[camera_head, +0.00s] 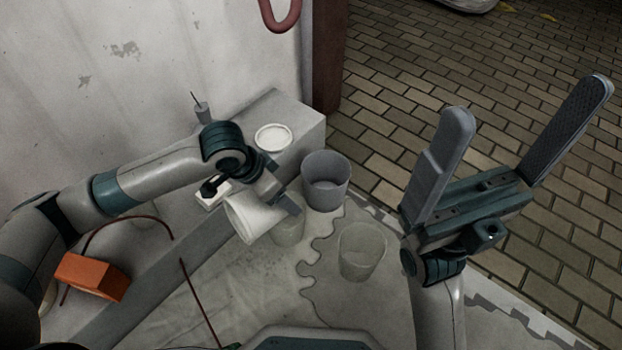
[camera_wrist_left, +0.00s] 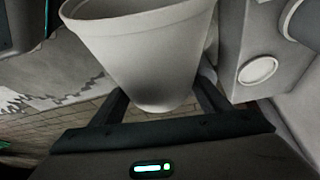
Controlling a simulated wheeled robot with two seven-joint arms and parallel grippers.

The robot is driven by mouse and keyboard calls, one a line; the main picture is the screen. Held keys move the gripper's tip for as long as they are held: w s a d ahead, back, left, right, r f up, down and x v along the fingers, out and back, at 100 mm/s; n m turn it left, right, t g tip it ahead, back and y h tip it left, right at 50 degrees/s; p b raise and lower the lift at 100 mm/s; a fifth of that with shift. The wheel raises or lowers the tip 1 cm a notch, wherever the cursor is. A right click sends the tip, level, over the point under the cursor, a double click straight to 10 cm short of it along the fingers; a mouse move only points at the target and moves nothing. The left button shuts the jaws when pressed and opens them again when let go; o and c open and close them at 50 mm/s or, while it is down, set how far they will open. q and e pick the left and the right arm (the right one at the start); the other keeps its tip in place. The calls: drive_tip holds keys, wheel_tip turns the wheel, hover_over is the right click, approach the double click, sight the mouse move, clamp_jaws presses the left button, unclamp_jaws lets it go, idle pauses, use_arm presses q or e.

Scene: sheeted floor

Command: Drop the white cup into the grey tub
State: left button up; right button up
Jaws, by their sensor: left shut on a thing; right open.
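The white cup (camera_head: 250,221) is tilted well over in the head view, its wide end toward the lower left. It also fills the upper middle of the left wrist view (camera_wrist_left: 150,50). My left gripper (camera_head: 277,202) is shut on the cup, with a finger on each side near its narrow end in the wrist view. The grey tub (camera_head: 325,190) stands upright on the floor, just right of and beyond the left gripper, apart from the cup. My right gripper (camera_head: 510,135) is open and empty, raised at the right.
A pale translucent tub (camera_head: 362,252) stands right of the cup; another (camera_head: 289,232) is partly hidden behind it. A round white container (camera_head: 273,138) is on the grey ledge (camera_head: 300,125). An orange brick (camera_head: 92,277) lies at left.

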use_arm(q)
drive_tip(key=w+a+r+n+t+y, duration=0.1)
drive_tip(key=a+r+n, duration=0.3)
drive_tip(key=r, duration=0.4)
drive_tip(key=w+a+r+n+y, duration=0.1)
drive_tip(key=a+r+n+y, duration=0.1)
drive_tip(key=a+r+n, duration=0.3)
wheel_tip(320, 180, up, 3)
drive_tip(key=shift+w+a+r+t, duration=0.1)
drive_tip(key=shift+w+a+t, duration=0.1)
drive_tip(key=shift+a+t, duration=0.35)
drive_tip(key=shift+a, duration=0.15)
